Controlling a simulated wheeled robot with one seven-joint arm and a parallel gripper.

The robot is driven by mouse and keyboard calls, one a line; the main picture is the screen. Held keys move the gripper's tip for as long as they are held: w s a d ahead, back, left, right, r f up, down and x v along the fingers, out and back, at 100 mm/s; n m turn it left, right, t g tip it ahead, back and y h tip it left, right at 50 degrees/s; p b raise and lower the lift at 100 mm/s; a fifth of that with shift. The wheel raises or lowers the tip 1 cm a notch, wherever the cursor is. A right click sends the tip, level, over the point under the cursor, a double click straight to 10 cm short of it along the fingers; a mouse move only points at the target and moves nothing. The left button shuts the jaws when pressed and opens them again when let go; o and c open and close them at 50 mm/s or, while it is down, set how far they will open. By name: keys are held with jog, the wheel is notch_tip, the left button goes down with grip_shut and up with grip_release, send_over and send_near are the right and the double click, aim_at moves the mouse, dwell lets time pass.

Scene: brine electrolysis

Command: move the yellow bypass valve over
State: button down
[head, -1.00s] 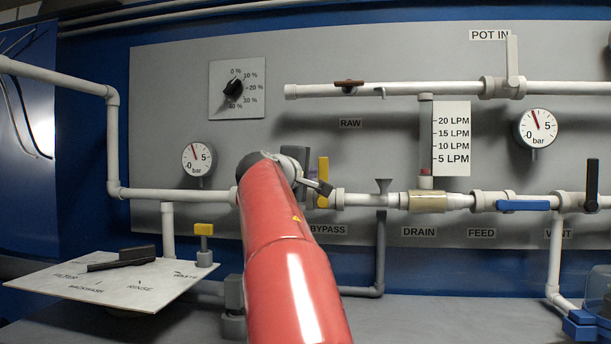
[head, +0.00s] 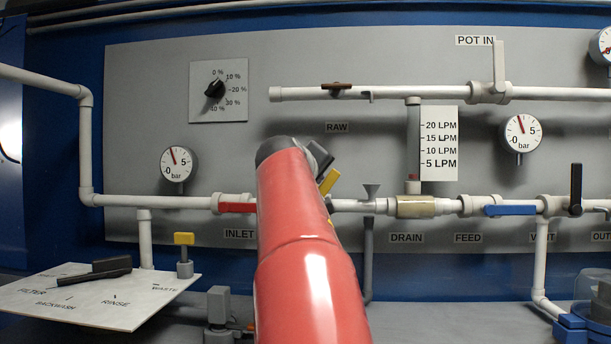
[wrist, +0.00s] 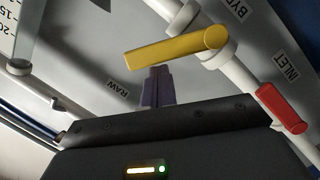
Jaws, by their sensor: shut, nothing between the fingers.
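The yellow bypass valve handle (head: 329,181) shows in the head view just right of my red arm. It is tilted, with its upper end leaning right, and its lower part is hidden by my arm. In the wrist view the handle (wrist: 175,50) reaches from its pivot on the white pipe toward the left. My gripper (wrist: 158,72) is shut and empty, its fingertips close beside the handle's long edge; I cannot tell whether they touch. In the head view my gripper (head: 320,158) is a dark shape mostly behind my arm.
The red inlet handle (head: 238,208) is left of my arm and also shows in the wrist view (wrist: 281,108). A yellow-topped valve (head: 184,240) stands by the filter plate (head: 130,308).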

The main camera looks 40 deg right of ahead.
jog(key=shift+s+d+f+m+y, duration=0.2)
jog(key=shift+s+d+m, duration=0.2)
jog(key=shift+m, duration=0.2)
jog(key=shift+s+d+f+m+y, duration=0.15)
jog(key=shift+s+d+m, duration=0.1)
jog(key=shift+s+m, duration=0.25)
jog(key=shift+s+d+f+m+t+y, duration=0.2)
jog(key=shift+s+d+f+m, duration=0.1)
jog(key=shift+m, duration=0.3)
jog(key=shift+s+d+f+m+t+y, duration=0.15)
jog(key=shift+f+m, duration=0.1)
jog(key=shift+m, duration=0.35)
jog(key=f+m, duration=0.1)
jog(key=s+d+f+m+b, duration=0.1)
jog(key=shift+s+f+m+t+y, duration=0.2)
jog(key=shift+m+t+y, duration=0.1)
jog(key=shift+t+y, duration=0.1)
jog(key=shift+d, duration=0.1)
notch_tip(320, 180, up, 4)
jog(key=p, duration=0.4)
jog(key=b, duration=0.3)
send_near(332, 185)
jog(key=s, duration=0.1)
jog(key=s+r, duration=0.1)
jog(key=shift+s+r, duration=0.3)
